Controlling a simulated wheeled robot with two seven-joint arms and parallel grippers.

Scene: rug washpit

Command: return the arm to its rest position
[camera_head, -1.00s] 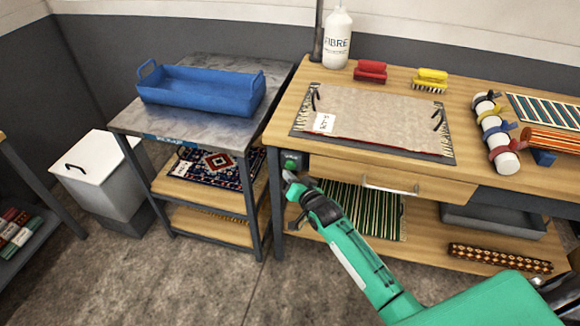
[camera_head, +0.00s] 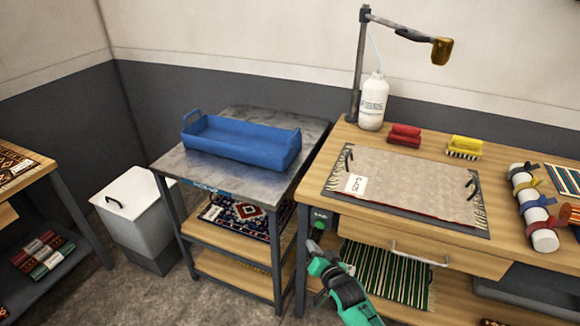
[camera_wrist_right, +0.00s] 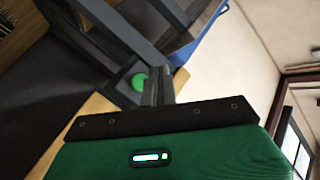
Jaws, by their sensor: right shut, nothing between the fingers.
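My right gripper (camera_head: 314,244) is at the front left leg of the wooden workbench, just below a green button box (camera_head: 321,217) in the head view. Its fingers are shut and empty. My green right arm comes up from the bottom edge. In the right wrist view the shut fingers (camera_wrist_right: 156,88) show beside the round green button (camera_wrist_right: 139,82); I cannot tell whether they touch it. My left gripper is in neither view.
The workbench holds a rug on a board (camera_head: 405,185), a white bottle (camera_head: 372,102), red (camera_head: 404,134) and yellow (camera_head: 464,147) brushes. A metal table (camera_head: 168,164) with a blue tray (camera_head: 240,143) stands left of it. A white bin (camera_head: 133,207) is farther left. Floor is open in front.

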